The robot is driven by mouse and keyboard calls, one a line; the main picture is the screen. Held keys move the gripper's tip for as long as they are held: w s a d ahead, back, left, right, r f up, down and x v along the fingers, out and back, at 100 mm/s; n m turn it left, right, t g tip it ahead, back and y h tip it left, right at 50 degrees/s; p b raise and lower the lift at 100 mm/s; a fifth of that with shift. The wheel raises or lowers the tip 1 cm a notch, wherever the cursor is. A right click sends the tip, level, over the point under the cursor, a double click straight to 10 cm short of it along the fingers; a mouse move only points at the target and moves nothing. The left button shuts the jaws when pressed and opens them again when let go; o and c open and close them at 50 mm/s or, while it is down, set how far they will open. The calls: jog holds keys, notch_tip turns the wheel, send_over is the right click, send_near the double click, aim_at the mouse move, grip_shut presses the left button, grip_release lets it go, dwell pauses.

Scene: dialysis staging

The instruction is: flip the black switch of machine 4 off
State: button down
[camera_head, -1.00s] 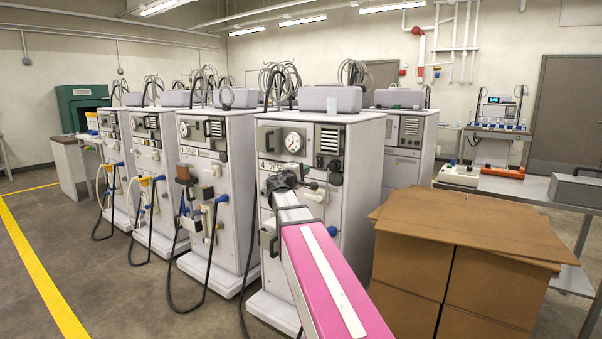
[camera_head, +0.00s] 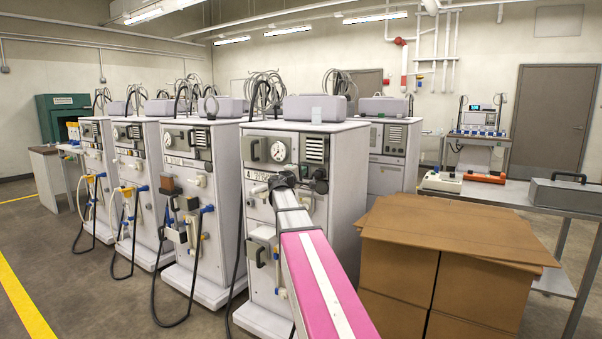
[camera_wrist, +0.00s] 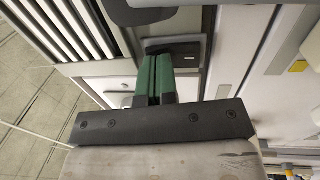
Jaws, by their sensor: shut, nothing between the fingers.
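Machine 4 (camera_head: 340,165) is the nearest pale cabinet, marked with a 4, with a round gauge and a vent on its upper front. My gripper (camera_head: 281,181) is at its front panel, just below the gauge, and hides part of the panel. In the wrist view my green fingers (camera_wrist: 153,80) are shut with nothing between them. Their tips are close to a dark rectangular piece (camera_wrist: 186,48) in a grey frame, possibly the black switch; I cannot tell whether they touch. The switch's position is not clear.
Several similar machines (camera_head: 190,150) stand in a row to the left, with hanging hoses. Stacked cardboard boxes (camera_head: 400,262) stand close on the right of my arm. A steel table (camera_head: 480,190) is behind them. Open floor lies at the left.

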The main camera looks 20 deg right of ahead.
jog(key=shift+w+d+r, duration=0.1)
jog(key=shift+w+d, duration=0.05)
jog(key=s+a+r, duration=0.2)
jog(key=s+a, duration=0.6)
jog(key=a, duration=0.3)
jog(key=shift+s, duration=0.35)
jog(key=shift+f, duration=0.1)
jog(key=s+a+f+m+g+y, duration=0.1)
jog(key=s+f+m+g+y, duration=0.2)
jog(key=f, duration=0.7)
jog(key=s+a+f+g+y, duration=0.15)
jog(key=s+f, duration=0.25)
jog(key=f, duration=0.6)
jog(key=s+a+f+m+g+y, duration=0.1)
jog(key=s+f+m+g+y, duration=0.2)
jog(key=f, duration=0.8)
jog(key=s+a+f+g+y, duration=0.2)
jog(key=s+a+f+y, duration=0.2)
jog(key=s+f, duration=0.3)
jog(key=s+a+f+m+g+y, duration=0.1)
jog(key=s+a+f+g+y, duration=0.1)
jog(key=s+a+f+y, duration=0.2)
jog(key=s+a+f, duration=0.2)
jog(key=s+f, duration=0.2)
jog(key=f, duration=0.1)
jog(key=shift+s+a+m, duration=0.3)
jog(key=shift+a, duration=0.05)
